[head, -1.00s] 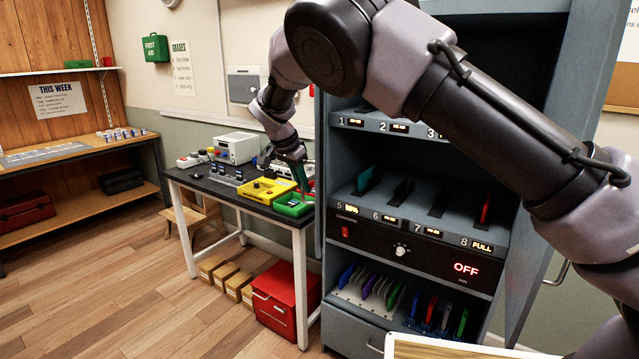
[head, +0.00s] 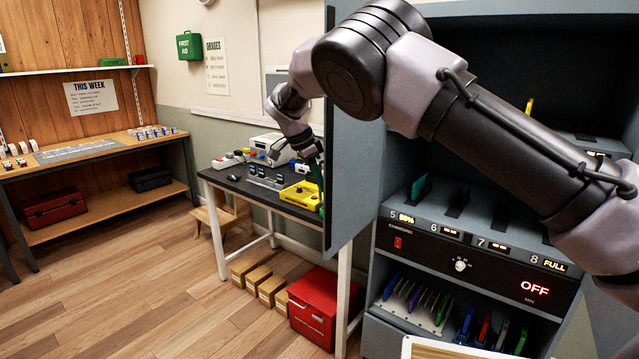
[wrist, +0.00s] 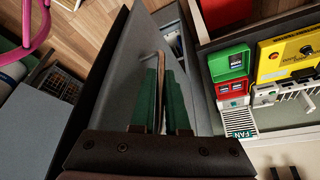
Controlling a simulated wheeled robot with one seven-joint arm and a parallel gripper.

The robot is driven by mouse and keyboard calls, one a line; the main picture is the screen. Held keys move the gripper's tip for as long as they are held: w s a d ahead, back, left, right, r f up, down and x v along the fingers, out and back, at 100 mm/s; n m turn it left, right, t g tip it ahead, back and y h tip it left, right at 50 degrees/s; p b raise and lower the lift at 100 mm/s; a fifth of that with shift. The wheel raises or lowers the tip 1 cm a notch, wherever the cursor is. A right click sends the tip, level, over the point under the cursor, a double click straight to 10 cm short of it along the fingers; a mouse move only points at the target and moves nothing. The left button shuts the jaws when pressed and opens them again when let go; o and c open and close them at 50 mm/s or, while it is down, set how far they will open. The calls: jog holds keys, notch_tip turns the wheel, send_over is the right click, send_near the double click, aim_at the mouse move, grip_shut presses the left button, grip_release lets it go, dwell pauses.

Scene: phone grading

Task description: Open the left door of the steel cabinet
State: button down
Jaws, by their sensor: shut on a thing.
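The steel cabinet (head: 400,235) stands at the right in the head view, its shelves exposed. Its left door (head: 350,160) is swung outward, and I see its inner face, with the free edge towards the left. My gripper (head: 318,172) is at the outer side of this door near its free edge, partly hidden by the door. In the wrist view, my gripper's green fingers (wrist: 161,95) are closed around the slim door handle (wrist: 160,62), beside the grey door panel (wrist: 122,85).
A workbench (head: 235,185) with a yellow tray (head: 300,195) stands just left of the door. A red drawer box (head: 318,305) and several cartons (head: 258,283) sit below it. My arm crosses before the cabinet. The wooden floor at left is clear.

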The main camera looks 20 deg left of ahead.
jog(key=c, duration=0.9)
grip_release()
jog(key=shift+w, duration=0.1)
jog(key=v, duration=1)
jog(key=shift+r, duration=0.4)
